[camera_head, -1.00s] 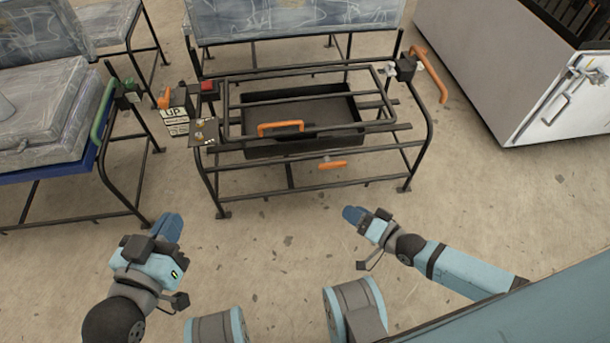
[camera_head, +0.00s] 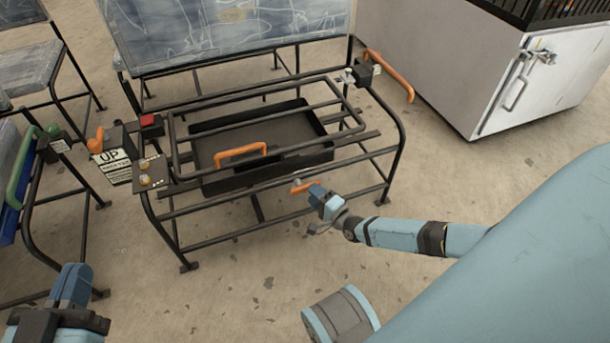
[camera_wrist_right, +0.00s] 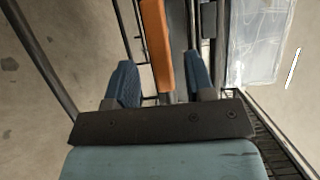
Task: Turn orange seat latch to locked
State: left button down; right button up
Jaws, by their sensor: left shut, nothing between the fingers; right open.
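The orange seat latch (camera_head: 305,186) is a short bar low at the front of the black seat frame (camera_head: 170,195). It is partly hidden behind my right gripper in the head view. My right gripper (camera_head: 316,191) is open right at it. In the right wrist view an orange bar (camera_wrist_right: 157,45) runs between the two open blue fingers of this gripper (camera_wrist_right: 160,78). I cannot tell whether they touch it. My left gripper (camera_head: 72,284) is shut and empty at the lower left, away from the frame.
A black tray with an orange handle (camera_head: 241,152) sits in the frame. An orange armrest handle (camera_head: 390,74) is at the right, and an orange lever (camera_head: 97,141) beside an "UP" label (camera_head: 110,159) at the left. A white cabinet (camera_head: 440,70) stands at the back right.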

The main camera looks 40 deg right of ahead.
aim_at(305, 186)
jog(key=w, duration=0.2)
jog(key=w+b, duration=0.1)
jog(key=shift+w+a, duration=0.3)
jog(key=shift+w, duration=0.05)
pick_arm(q)
jog(key=shift+w+a+r+m+h, duration=0.15)
jog(key=shift+w+a+m+h, duration=0.1)
jog(key=shift+w+m+h, duration=0.25)
pick_arm(e)
jog(key=shift+w, duration=0.3)
pick_arm(q)
jog(key=shift+s, duration=0.2)
pick_arm(e)
jog(key=shift+c, duration=0.5)
jog(key=c, duration=0.8)
pick_arm(q)
jog(key=shift+r, duration=0.15)
